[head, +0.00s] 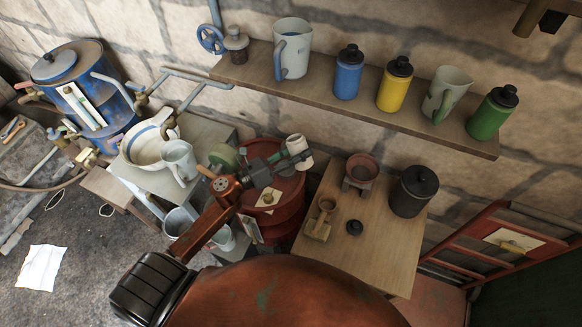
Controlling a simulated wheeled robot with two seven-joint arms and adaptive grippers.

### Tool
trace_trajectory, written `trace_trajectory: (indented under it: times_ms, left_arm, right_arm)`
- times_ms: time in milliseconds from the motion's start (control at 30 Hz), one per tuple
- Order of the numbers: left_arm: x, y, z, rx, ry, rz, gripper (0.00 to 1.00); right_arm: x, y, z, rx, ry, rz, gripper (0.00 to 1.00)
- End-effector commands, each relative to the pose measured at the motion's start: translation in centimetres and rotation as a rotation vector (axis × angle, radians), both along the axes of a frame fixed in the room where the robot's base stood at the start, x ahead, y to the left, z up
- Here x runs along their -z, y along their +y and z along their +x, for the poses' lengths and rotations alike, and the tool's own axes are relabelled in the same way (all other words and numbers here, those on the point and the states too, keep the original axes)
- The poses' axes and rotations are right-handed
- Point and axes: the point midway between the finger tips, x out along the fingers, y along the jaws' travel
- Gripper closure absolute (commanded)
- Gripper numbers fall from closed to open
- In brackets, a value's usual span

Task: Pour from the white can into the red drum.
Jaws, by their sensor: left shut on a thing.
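The white can (299,149) is small and sits between the fingertips of my left gripper (287,164), which is shut on it. The gripper reaches in from the lower left. The red drum (288,198) stands below the gripper, between the two tables. My gripper and forearm cover part of its top. The can appears over the drum's far right side; its exact height and its tilt are hard to tell. The can's contents cannot be seen. My right gripper is not in view.
A wall shelf (330,84) holds jugs and several coloured bottles close behind the can. A wooden table (345,258) at the right holds a black canister (413,191) and a small scale (361,172). A white basin (148,143) and a blue drum (75,80) stand at the left.

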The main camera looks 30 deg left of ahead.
Motion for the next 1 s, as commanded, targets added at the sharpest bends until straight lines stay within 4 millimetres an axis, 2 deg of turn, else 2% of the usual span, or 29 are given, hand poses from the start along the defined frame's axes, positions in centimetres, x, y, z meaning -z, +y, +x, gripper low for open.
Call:
trace_trajectory:
  times_ms: [33, 200, 567, 733, 1000]
  left_arm:
    - [1.3, -0.4, -0.2, -0.001, -0.025, 0.061, 1.00]
    - [3.0, -1.6, -0.9, -0.004, -0.119, 0.240, 1.00]
    - [5.0, -2.8, -1.5, -0.009, -0.229, 0.446, 1.00]
    - [4.4, -3.0, -1.6, -0.010, -0.242, 0.468, 1.00]
    - [1.2, -3.0, -1.6, -0.011, -0.242, 0.464, 1.00]
  right_arm:
    - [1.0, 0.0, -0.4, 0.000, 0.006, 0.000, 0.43]
    - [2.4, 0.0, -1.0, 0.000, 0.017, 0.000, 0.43]
    - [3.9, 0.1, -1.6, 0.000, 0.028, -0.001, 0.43]
    - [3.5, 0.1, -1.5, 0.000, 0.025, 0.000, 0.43]
    - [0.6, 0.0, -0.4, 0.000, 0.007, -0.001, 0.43]
